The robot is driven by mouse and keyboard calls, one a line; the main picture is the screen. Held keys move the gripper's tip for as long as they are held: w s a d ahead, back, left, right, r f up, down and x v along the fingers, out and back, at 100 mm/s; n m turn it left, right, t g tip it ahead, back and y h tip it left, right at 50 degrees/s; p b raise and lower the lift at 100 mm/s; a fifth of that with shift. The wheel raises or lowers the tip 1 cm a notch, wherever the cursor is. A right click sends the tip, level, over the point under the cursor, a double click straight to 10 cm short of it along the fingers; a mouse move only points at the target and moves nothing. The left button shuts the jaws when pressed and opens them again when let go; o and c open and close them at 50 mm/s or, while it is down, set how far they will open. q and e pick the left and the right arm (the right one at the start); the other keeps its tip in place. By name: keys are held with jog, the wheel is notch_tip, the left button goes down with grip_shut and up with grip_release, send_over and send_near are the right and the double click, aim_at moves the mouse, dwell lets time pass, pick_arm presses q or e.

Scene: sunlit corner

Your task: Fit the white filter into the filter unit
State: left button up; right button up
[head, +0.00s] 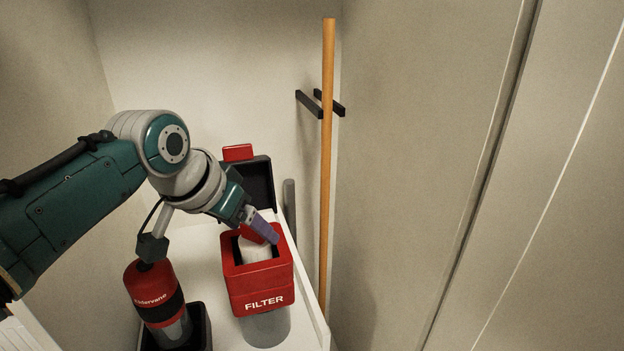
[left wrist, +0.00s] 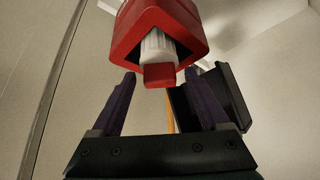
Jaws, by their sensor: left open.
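My left gripper (head: 262,230) is just above the unit. In its wrist view the left gripper (left wrist: 160,75) is open, one finger on each side of the red block, with gaps. My right gripper is not in view.
A black lid (head: 258,184) with a red tab (head: 238,153) stands open behind the unit. A red canister (head: 151,287) sits in a black holder (head: 199,327) to the left. A wooden pole (head: 327,150) stands at the wall. A grey cup (head: 266,328) is under the unit.

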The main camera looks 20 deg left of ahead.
pick_arm(q)
jog(key=d+p+v, duration=0.1)
jog(key=p+v, duration=0.1)
jog(key=v, duration=0.9)
jog(key=s+d+f+g, duration=0.1)
jog(key=s+d+f, duration=0.1)
jog(key=s, duration=0.9)
jog(key=s+d+f+g, duration=0.2)
jog(key=s+f, duration=0.1)
jog(key=s, duration=0.8)
jog(key=shift+s+d+y, duration=0.15)
jog(key=shift+d+y, duration=0.2)
jog(key=shift+y, duration=0.05)
notch_tip(320, 180, up, 26)
jog(key=p, duration=2.5)
jog(key=shift+f, duration=0.2)
